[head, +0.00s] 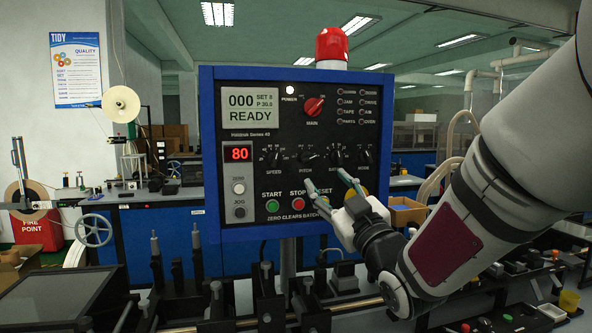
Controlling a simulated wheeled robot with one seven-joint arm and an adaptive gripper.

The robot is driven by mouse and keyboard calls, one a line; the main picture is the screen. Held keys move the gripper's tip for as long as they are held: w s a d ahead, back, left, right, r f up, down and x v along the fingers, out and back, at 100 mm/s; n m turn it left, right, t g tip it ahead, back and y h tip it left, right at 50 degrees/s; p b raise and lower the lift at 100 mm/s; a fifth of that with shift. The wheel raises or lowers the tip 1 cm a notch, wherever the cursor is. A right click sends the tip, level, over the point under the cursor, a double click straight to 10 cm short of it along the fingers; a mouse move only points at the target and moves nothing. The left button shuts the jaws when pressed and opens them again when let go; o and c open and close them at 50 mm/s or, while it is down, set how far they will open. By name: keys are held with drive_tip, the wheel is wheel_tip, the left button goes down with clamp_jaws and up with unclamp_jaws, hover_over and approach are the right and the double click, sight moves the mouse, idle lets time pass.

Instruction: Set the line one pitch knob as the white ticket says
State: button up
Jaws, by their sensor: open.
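The pitch knob (306,157) is a small black dial on the blue-framed control panel (258,205), second from the left in a row of similar dials. Its exact setting is too small to read. The panel's screen (251,109) reads 000, SET 8, P 30.0 and READY. My gripper (326,179) comes in from the lower right with its two fingers spread and empty. Its fingertips show just below the dial row, over the reset button area, and partly hide that area. I cannot tell how far they are from the panel. I cannot make out a white ticket.
The speed knob (274,159) is left of the pitch knob, with other dials to its right. A red main switch (314,106) is above. Green start (272,206) and red stop (298,205) buttons are below. Machine posts and rails stand under the panel.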

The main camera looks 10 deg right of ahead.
sight(309, 160)
drive_tip(key=p+x, duration=0.1)
drive_tip(key=x, duration=0.8)
drive_tip(key=c, duration=1.2)
